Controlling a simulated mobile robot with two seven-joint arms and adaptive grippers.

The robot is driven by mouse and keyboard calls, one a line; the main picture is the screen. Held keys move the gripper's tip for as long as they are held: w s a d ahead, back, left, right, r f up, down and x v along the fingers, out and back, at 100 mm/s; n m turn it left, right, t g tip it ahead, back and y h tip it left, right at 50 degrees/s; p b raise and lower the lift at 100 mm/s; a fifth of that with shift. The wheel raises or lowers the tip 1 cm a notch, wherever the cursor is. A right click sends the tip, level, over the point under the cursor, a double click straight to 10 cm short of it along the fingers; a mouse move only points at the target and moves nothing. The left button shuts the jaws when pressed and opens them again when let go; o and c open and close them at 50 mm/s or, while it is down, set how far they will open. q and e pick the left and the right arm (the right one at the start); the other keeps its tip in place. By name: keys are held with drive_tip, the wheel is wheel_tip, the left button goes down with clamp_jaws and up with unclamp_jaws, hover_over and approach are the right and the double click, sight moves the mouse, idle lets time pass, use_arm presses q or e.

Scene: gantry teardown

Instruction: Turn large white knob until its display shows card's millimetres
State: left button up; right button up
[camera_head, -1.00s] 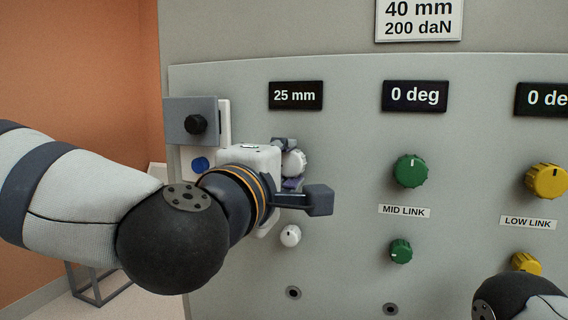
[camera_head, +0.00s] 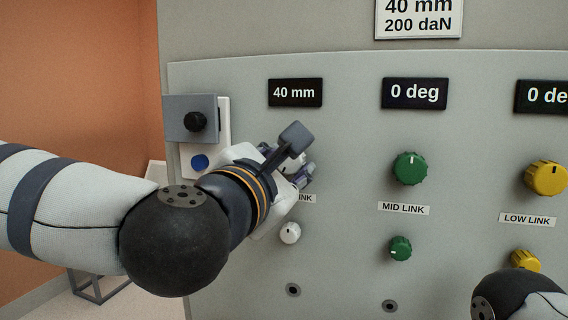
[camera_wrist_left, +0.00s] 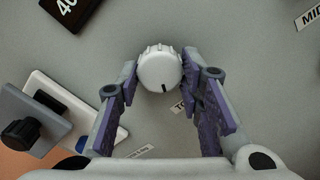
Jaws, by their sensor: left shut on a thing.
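The large white knob (camera_wrist_left: 158,70) sits between the purple-padded fingers of my left gripper (camera_wrist_left: 160,84) in the left wrist view, which is shut on it. In the head view the gripper (camera_head: 290,172) is rolled and hides most of the knob. The knob's display (camera_head: 295,93) reads 40 mm. The card (camera_head: 418,18) at the top reads 40 mm and 200 daN. My right gripper is out of view; only a dark part of my right arm shows at the bottom right.
A small white knob (camera_head: 290,233) is just below my left gripper. A box with a black knob (camera_head: 195,121) and a blue button (camera_head: 200,162) stand left of it. Green knobs (camera_head: 410,168) and yellow knobs (camera_head: 546,177) are to the right, with clear panel between.

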use_arm(q)
drive_tip(key=shift+r+n, duration=0.15)
drive_tip(key=shift+n, duration=0.45)
drive_tip(key=o, duration=0.9)
drive_tip(key=shift+o, duration=1.3)
drive_tip(key=shift+w, duration=0.1)
